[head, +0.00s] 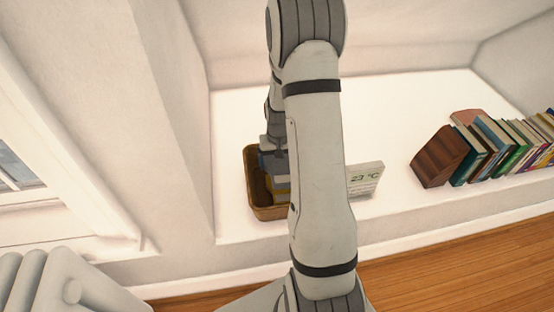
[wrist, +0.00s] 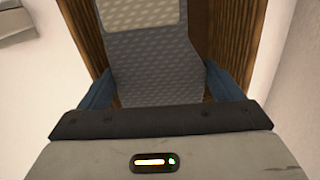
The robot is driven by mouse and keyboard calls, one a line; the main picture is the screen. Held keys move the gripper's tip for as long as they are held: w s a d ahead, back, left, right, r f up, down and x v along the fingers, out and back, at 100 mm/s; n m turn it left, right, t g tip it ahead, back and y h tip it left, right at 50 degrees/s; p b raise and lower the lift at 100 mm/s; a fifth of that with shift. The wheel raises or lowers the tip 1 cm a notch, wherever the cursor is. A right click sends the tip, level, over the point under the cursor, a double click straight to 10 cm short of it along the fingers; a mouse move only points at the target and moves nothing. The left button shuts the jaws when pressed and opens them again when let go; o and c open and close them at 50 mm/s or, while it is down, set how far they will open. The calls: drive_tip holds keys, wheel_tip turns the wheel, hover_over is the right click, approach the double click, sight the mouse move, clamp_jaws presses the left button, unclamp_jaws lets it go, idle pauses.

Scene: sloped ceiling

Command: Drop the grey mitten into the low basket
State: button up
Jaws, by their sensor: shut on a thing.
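The grey mitten (wrist: 150,65) has a pale dotted cuff at the top of the wrist view. My gripper (wrist: 160,84) is shut on it, with a blue finger on each side. The low basket (head: 266,213) is brown and stands on the white ledge; its walls also show behind the mitten in the wrist view (wrist: 234,40). In the head view my gripper (head: 274,168) is over and partly within the basket opening. My arm hides the basket's right side. I cannot tell whether the mitten touches the basket floor.
A white display reading 23 °C (head: 365,178) stands right of the basket, partly behind my arm. A brown block (head: 438,157) and a row of leaning books (head: 500,145) stand farther right. The ledge behind the basket is clear. A sloped wall rises at the left.

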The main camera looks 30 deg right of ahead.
sight(278, 163)
drive_tip(key=shift+f, duration=0.2)
drive_tip(key=o, duration=0.8)
drive_tip(key=shift+r+p, duration=0.95)
drive_tip(key=shift+r, duration=2.95)
drive_tip(key=shift+r, duration=0.15)
drive_tip(key=s+a+r+n+t+p, duration=0.1)
drive_tip(key=s+a+r+p, duration=0.4)
drive_tip(key=r, duration=0.6)
drive_tip(key=s+a+r+n+p, duration=0.1)
drive_tip(key=s+a+r+p, duration=0.3)
drive_tip(key=r, duration=0.8)
drive_tip(key=s+a+r+n+t+p, duration=0.1)
drive_tip(key=s+a+r+n+p, duration=0.1)
drive_tip(key=s+a+r+p, duration=0.3)
drive_tip(key=s+r+p, duration=0.3)
drive_tip(key=s+r, duration=0.3)
drive_tip(key=r, duration=0.1)
drive_tip(key=shift+a+r+t+p, duration=0.2)
drive_tip(key=shift+a+t+p, duration=0.1)
